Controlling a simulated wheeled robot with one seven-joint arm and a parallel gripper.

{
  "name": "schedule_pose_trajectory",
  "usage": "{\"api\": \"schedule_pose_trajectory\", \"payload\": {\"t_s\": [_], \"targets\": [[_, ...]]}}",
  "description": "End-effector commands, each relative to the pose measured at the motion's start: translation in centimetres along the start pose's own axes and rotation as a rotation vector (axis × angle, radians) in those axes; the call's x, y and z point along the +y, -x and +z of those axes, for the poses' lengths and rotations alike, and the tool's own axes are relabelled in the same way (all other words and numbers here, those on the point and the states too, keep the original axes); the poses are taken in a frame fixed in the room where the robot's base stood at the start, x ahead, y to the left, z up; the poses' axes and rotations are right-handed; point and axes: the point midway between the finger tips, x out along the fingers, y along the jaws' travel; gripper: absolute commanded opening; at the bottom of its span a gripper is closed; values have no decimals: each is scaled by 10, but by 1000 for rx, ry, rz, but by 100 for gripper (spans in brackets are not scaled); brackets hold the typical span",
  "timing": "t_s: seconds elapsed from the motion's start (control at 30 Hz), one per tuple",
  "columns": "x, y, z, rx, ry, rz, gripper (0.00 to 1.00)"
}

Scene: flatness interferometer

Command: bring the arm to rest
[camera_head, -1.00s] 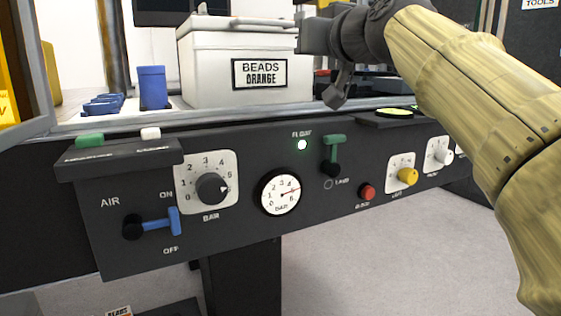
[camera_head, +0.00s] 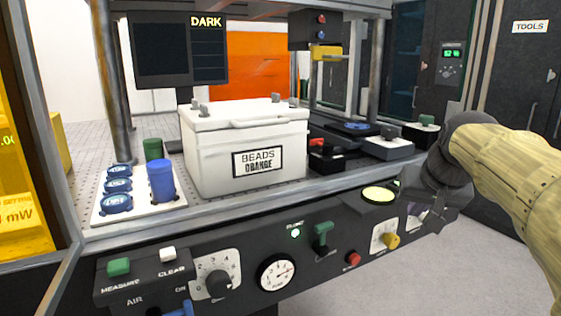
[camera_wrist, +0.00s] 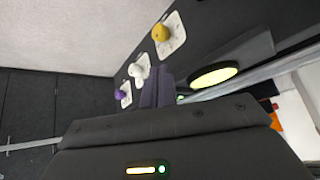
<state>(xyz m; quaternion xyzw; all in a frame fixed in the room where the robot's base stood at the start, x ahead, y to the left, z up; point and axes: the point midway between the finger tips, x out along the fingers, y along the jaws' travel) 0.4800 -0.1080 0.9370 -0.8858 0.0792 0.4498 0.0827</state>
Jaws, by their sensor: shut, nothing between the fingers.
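My gripper (camera_head: 428,214) is at the right end of the black control panel (camera_head: 335,262) in the head view, in front of the bench edge. My sleeved arm comes in from the right. In the wrist view the fingers of my gripper (camera_wrist: 157,86) are together with nothing held, and they point toward the panel's knobs. A yellow knob (camera_wrist: 160,33), a white knob (camera_wrist: 142,70) and a purple knob (camera_wrist: 119,95) show there. Whether the fingers touch the panel cannot be told. In the head view my gripper hides the panel's right end.
A white box marked BEADS ORANGE (camera_head: 208,165) stands on the bench. Blue and green cylinders and blue discs stand left of it. A dark screen (camera_head: 163,52) reads DARK. A lit yellow-green disc (camera_head: 379,194) lies by my gripper. Floor (camera_head: 420,290) is clear below.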

Motion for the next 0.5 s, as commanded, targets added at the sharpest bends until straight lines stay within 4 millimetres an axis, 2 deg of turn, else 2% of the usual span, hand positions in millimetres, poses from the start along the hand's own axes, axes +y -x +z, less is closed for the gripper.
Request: {"api": "schedule_pose_trajectory", "payload": {"t_s": [0.07, 0.1, 0.3, 0.5], "targets": [[18, -8, 13, -52, -39, 37, 0], [6, -26, 26, -70, -15, 26, 0], [-22, -76, 88, -168, 50, 12, 0], [-46, -108, 162, -266, 128, -4, 0]]}}
